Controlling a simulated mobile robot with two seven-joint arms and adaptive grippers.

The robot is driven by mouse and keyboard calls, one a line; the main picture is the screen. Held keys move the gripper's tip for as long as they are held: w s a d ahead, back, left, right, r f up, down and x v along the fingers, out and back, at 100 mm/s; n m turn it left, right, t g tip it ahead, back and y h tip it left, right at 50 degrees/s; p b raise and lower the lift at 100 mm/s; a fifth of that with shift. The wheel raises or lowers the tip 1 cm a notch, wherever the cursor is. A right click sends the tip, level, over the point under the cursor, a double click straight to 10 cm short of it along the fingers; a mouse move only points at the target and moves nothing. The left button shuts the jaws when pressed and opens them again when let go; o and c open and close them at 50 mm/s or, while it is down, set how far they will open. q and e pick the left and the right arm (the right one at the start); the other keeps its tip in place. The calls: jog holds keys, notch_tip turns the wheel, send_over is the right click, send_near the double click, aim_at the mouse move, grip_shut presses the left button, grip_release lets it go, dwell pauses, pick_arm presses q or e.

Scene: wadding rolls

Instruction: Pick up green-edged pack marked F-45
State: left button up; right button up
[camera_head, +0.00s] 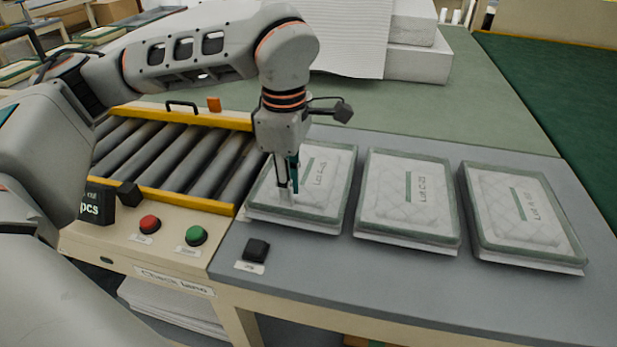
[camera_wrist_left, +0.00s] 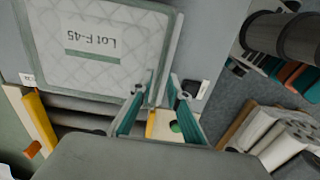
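The green-edged pack marked Lot F-45 (camera_head: 325,185) lies flat on the grey table top, the leftmost of three similar packs. It is white and quilted, with a green stripe. Its label reads upside down in the left wrist view (camera_wrist_left: 95,50). My left gripper (camera_head: 288,196) points down over the left part of this pack. In the left wrist view its fingers (camera_wrist_left: 162,80) stand apart near one edge of the pack, one finger over the pack and the other towards the outside. Contact with the pack is unclear. My right gripper is not in view.
The middle pack (camera_head: 405,200) and right pack (camera_head: 520,215) lie to the right, with narrow gaps. A roller conveyor (camera_head: 180,155) with yellow rails adjoins on the left. Red (camera_head: 149,223), green (camera_head: 195,235) and black (camera_head: 256,250) buttons sit in front. White stacked blocks (camera_head: 420,60) stand behind.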

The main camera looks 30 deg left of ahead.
aim_at(291, 210)
pick_arm(q)
notch_tip(291, 210, down, 4)
jog(key=shift+d+f, duration=0.1)
jog(key=shift+f, duration=0.15)
grip_shut()
jog(key=shift+r, duration=0.1)
